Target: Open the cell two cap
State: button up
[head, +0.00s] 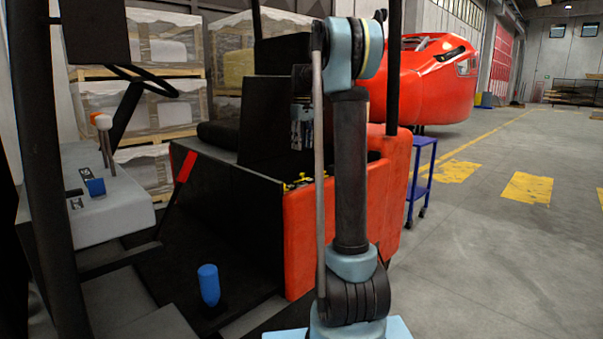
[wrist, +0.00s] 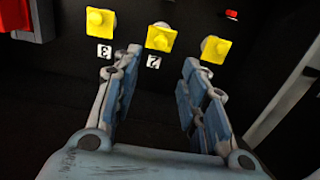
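In the wrist view the cell two cap (wrist: 160,38) is a yellow square with a round knob, above a white label reading 2 (wrist: 154,62). My gripper (wrist: 162,62) is open and empty, its blue-padded fingers spread below this cap, with the cap between the line of the fingertips. No contact shows. A yellow cap (wrist: 100,21) labelled 3 is to the left. Another yellow cap (wrist: 212,49) is to the right, its label hidden by the right finger. In the head view my gripper (head: 302,128) points down above the small yellow caps (head: 297,182), partly hidden by my arm.
The caps sit in a dark compartment of a red and black vehicle (head: 300,240). A black seat (head: 218,134) and a dark post (head: 393,70) stand close to my gripper. A blue cart (head: 420,170) stands right of the vehicle. The floor at right is free.

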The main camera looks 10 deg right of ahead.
notch_tip(320, 180, down, 12)
dwell(0.5)
grip_shut()
